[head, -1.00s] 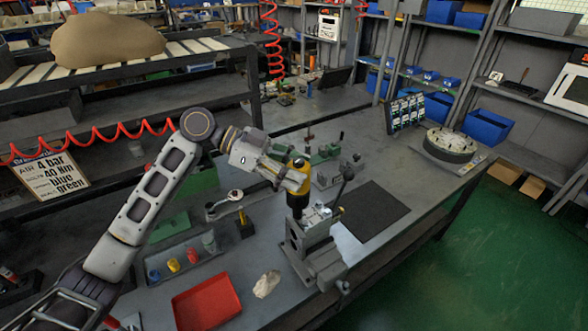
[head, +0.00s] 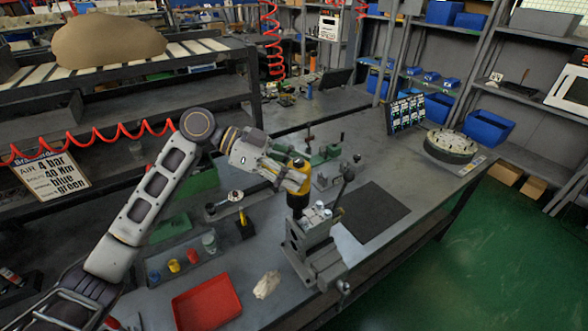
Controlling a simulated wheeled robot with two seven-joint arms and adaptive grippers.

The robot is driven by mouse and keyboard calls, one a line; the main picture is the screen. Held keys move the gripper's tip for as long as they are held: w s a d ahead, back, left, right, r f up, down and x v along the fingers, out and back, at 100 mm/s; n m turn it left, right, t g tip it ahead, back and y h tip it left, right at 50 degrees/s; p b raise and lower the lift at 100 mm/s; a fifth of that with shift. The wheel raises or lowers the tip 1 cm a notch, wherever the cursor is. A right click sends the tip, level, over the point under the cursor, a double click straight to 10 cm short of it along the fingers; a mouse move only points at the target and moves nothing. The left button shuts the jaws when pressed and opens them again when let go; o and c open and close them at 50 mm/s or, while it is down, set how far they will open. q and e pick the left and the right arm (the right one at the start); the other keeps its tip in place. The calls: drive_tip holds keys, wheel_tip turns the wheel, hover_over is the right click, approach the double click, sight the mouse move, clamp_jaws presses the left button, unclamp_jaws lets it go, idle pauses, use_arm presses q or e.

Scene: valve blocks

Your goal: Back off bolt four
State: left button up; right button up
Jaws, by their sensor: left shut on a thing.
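My left gripper (head: 296,181) is shut on a yellow and black power driver (head: 297,195) and holds it upright, nose down. The driver's nose is at the left side of a small light metal valve block (head: 318,213), which sits in a grey bench vise (head: 312,243). The bolts on the block are too small to tell apart, and the driver hides part of the block. I cannot tell whether the driver's tip touches a bolt. My right gripper is not in the head view.
A red tray (head: 207,303), a pale cloth (head: 267,285) and a dark mat (head: 374,212) lie on the bench around the vise. A tray of small coloured pots (head: 180,262) is at the left. A round fixture (head: 451,146) stands at the far right.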

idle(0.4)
use_arm(q)
drive_tip(key=shift+w+r+p, duration=0.1)
drive_tip(key=shift+r+p, duration=0.25)
drive_tip(key=shift+p, duration=0.05)
drive_tip(key=shift+r, duration=0.2)
drive_tip(key=shift+r, duration=0.1)
